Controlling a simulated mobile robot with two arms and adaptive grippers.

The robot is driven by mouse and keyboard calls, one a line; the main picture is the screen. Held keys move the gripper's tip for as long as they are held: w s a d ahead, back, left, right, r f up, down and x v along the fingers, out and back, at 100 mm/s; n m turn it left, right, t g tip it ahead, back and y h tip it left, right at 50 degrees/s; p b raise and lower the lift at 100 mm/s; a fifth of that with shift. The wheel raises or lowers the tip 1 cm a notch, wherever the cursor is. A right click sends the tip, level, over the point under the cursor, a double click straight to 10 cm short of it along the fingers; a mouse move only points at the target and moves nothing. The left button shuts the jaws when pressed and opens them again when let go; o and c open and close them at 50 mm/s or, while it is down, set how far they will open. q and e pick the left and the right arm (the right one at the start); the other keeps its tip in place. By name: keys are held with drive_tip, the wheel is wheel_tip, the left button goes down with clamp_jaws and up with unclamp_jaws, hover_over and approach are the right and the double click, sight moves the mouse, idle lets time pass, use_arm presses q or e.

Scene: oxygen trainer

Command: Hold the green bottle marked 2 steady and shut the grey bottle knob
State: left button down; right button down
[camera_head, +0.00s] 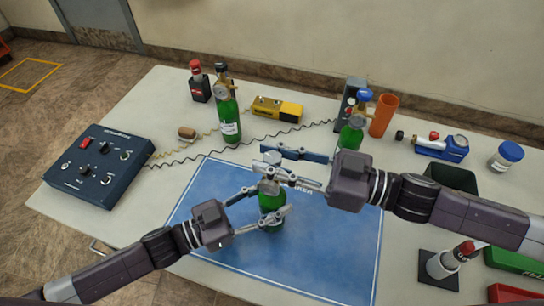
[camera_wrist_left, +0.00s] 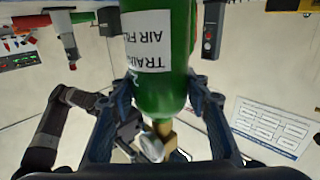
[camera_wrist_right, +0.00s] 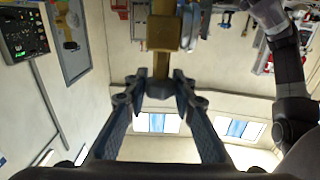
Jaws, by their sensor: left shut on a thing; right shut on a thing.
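The green bottle (camera_head: 271,197) stands upright over the blue mat (camera_head: 338,236). My left gripper (camera_head: 270,201) is shut around its body from the front left. My right gripper (camera_head: 267,164) is at the bottle's top, shut on the knob. In the right wrist view its fingertips (camera_wrist_right: 160,88) flank the valve's end, which looks brass-coloured there; the fingers partly hide it.
A dark control box (camera_head: 95,165) sits at the left. Behind stand another green bottle (camera_head: 228,118), a yellow device (camera_head: 276,109), a third green bottle (camera_head: 350,139) and an orange cup (camera_head: 383,116). A blue-capped jar (camera_head: 506,156) is at the right. The mat's front is clear.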

drive_tip(key=shift+s+a+r+m+t+h, duration=0.15)
drive_tip(key=shift+m+t+h, duration=0.45)
drive_tip(key=shift+m+t, duration=0.5)
drive_tip(key=shift+s+a+m+t+h, duration=0.1)
drive_tip(key=shift+m+t+h, duration=0.6)
drive_tip(key=shift+t, duration=0.7)
drive_tip(key=shift+w+d+m+t+h, duration=0.1)
drive_tip(key=shift+m+t+h, duration=0.75)
drive_tip(key=shift+t, duration=0.1)
drive_tip(key=shift+w+d+m+t+h, duration=0.1)
drive_tip(key=shift+m+t+h, duration=0.65)
drive_tip(key=shift+t+h, duration=0.15)
drive_tip(key=shift+w+d+m+t+h, duration=0.15)
drive_tip(key=shift+m+t+h, duration=0.1)
drive_tip(key=shift+m+h, duration=0.1)
drive_tip(key=c, duration=1.6)
unclamp_jaws()
drive_tip(key=shift+n, duration=0.45)
drive_tip(key=shift+a+n+g+y, duration=0.2)
drive_tip(key=shift+n+g+y, duration=1.8)
drive_tip(key=shift+g+y, duration=0.5)
drive_tip(key=shift+g, duration=0.4)
drive_tip(key=shift+d+n+g+y, duration=0.1)
drive_tip(key=shift+n+g+y, duration=0.8)
drive_tip(key=shift+n+g, duration=0.8)
